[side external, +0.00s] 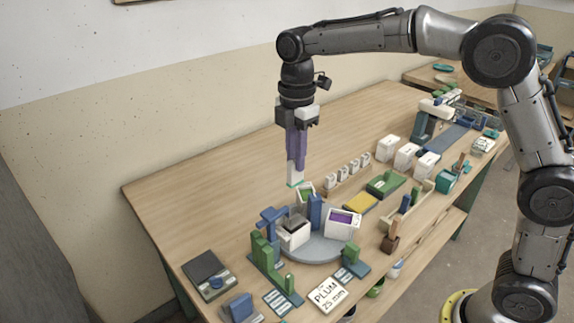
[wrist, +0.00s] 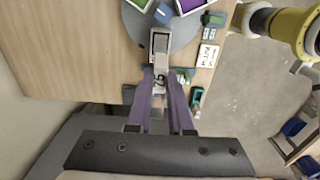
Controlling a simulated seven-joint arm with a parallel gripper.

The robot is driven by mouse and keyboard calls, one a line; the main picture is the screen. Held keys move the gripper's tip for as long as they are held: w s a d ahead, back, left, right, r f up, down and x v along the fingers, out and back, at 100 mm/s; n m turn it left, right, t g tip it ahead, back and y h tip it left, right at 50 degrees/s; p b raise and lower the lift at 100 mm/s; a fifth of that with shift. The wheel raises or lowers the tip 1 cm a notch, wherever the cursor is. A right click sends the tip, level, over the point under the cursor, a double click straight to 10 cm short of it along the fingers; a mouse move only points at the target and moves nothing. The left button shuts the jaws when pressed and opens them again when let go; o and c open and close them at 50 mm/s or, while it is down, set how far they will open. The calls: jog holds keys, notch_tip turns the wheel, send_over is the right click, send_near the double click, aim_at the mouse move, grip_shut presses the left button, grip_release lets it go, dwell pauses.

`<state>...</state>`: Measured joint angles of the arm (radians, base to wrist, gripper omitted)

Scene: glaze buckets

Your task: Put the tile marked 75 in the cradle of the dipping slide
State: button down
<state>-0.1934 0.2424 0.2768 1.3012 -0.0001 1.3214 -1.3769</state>
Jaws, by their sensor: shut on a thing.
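My gripper (side external: 297,160) has purple fingers pointing down, shut on a pale tile (side external: 294,174) with a green lower edge. It holds the tile upright in the air above the far side of the round grey stand. In the wrist view the tile (wrist: 160,77) shows a dark marking that reads like 75 between the fingers. A green stepped frame on a blue base (side external: 264,255) stands at the front left and looks like the dipping slide. I cannot make out its cradle clearly.
The round grey stand (side external: 318,250) carries white buckets, including one with purple glaze (side external: 342,222) and one with green (side external: 305,191). Tall blue pieces rise beside them. A PLUM 25 mm card (side external: 327,294) lies in front. Several white tiles (side external: 346,174) stand in a row. The table's left back is clear.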

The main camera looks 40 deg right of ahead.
aim_at(295, 184)
jog(key=shift+a+f, duration=0.1)
jog(key=shift+f, duration=4.5)
jog(key=c, duration=0.7)
grip_release()
jog(key=shift+c, duration=0.2)
jog(key=shift+r, duration=3.5)
